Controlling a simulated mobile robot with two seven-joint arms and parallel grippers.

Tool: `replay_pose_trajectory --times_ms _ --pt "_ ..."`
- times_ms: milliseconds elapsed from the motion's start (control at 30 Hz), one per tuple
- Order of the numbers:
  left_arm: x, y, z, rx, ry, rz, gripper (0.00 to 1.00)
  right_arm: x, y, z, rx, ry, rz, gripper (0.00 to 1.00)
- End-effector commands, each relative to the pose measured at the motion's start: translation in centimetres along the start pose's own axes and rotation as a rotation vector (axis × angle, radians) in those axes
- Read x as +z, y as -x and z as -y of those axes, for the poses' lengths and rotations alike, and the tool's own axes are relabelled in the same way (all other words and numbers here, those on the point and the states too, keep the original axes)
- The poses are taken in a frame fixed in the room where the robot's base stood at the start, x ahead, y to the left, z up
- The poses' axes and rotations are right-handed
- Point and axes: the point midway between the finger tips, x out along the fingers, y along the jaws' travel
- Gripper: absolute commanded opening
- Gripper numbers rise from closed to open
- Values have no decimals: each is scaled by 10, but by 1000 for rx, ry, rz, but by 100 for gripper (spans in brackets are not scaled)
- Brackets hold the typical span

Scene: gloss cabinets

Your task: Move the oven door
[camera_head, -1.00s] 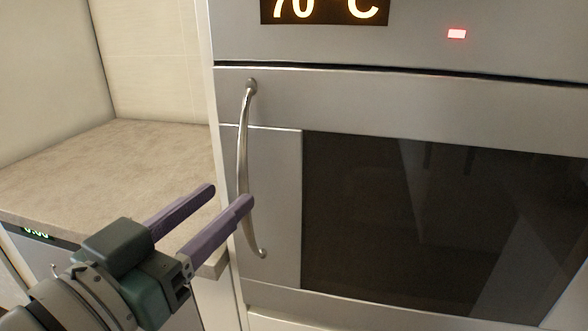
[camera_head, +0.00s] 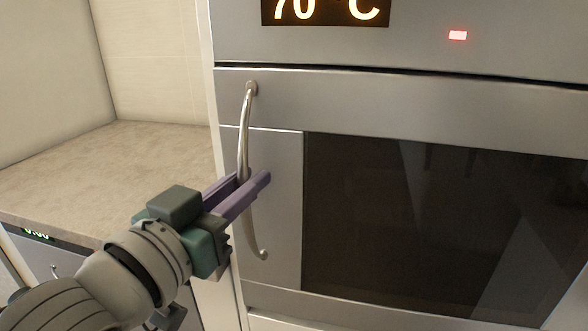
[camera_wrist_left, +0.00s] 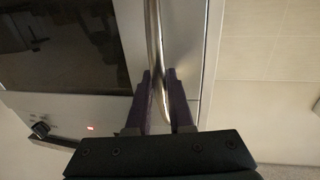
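The oven door (camera_head: 270,180) is a grey metal panel with a dark glass window and stands closed in its cabinet. Its long curved metal handle (camera_head: 244,130) runs vertically near the door's left edge. My left gripper (camera_head: 252,177) has its two purple fingers on either side of the handle, at about its middle, and looks shut on it. The left wrist view shows the handle (camera_wrist_left: 154,35) passing between the fingers (camera_wrist_left: 160,85), with little gap visible. The handle's part between the fingers is partly hidden. My right gripper is out of view.
A control panel (camera_head: 420,42) with a lit display and a red light sits above the door. A beige countertop (camera_head: 110,165) lies to the left, its front corner close to my left arm. The space in front of the door window is clear.

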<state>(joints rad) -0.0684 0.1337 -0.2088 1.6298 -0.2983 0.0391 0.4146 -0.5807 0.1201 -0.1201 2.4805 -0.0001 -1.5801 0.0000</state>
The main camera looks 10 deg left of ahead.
Motion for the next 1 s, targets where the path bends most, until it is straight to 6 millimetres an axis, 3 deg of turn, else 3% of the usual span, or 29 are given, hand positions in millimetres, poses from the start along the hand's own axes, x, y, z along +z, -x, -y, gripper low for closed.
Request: replay_pose_trajectory --times_ms 167,1000 --pt "0 0 0 1 0 0 0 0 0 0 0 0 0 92" --pt "0 0 0 1 0 0 0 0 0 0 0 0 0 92"
